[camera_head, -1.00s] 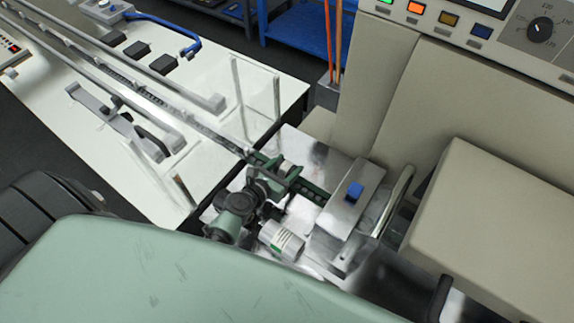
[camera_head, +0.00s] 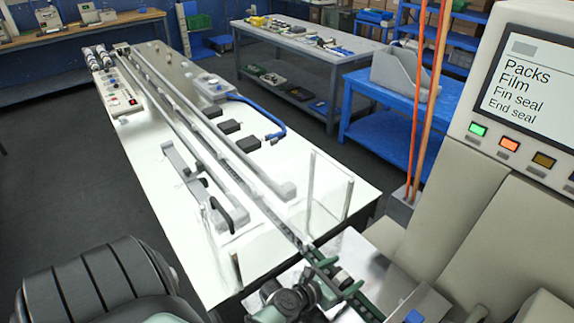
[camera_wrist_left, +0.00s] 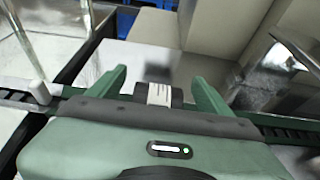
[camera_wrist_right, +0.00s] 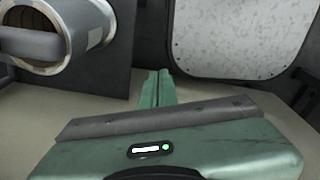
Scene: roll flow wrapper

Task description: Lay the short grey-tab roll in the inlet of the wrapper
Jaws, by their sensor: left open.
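A short white roll with dark ends (camera_wrist_left: 158,94) lies between the fingers of my left gripper (camera_wrist_left: 157,88). The roll (camera_head: 343,279) and the left gripper (camera_head: 338,284) also show low in the head view. The fingers are open, with a gap on each side of the roll. The roll is in line with the wrapper's dark infeed track (camera_wrist_left: 272,130); the gripper hides its underside. No tab colour can be told. My right gripper (camera_wrist_right: 155,88) has its fingers together, with nothing seen between them; it is out of the head view.
A long white table (camera_head: 165,185) with rails and small dark blocks (camera_head: 229,127) leads to the wrapper. The wrapper's beige panel (camera_head: 530,120) rises at right. A metallic tube (camera_wrist_right: 60,35) is close to the right gripper's upper left. Orange rods (camera_head: 428,100) stand behind.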

